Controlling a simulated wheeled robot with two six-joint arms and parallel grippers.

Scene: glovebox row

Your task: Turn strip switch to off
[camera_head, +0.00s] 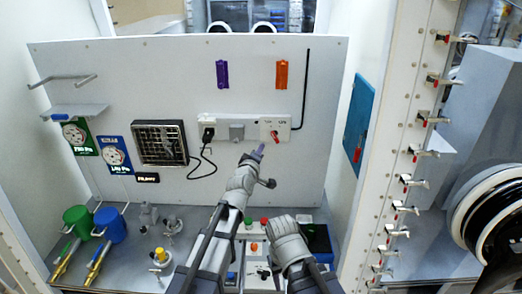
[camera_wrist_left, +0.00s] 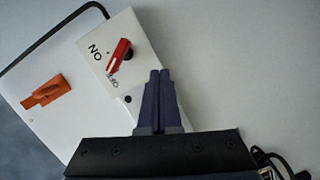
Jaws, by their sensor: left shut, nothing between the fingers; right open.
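The strip switch (camera_head: 275,135) is a red knob at the right end of a white power strip (camera_head: 250,123) on the upright board. In the left wrist view the knob (camera_wrist_left: 119,53) sits between the printed ON and OFF labels, and its pale-marked end lies close to the OFF label. My left gripper (camera_head: 257,152) is shut and empty, below and left of the knob. In the left wrist view its dark fingertips (camera_wrist_left: 159,74) are beside the knob, apparently apart from it. My right gripper (camera_head: 286,230) is low over the bench; its fingertips are not clear.
A black plug (camera_head: 208,133) with a cable fills the strip's left end. Purple (camera_head: 222,74) and orange (camera_head: 282,75) holders are mounted above. A fan grille (camera_head: 160,143) is left. A control box with colored buttons (camera_head: 252,247) stands below.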

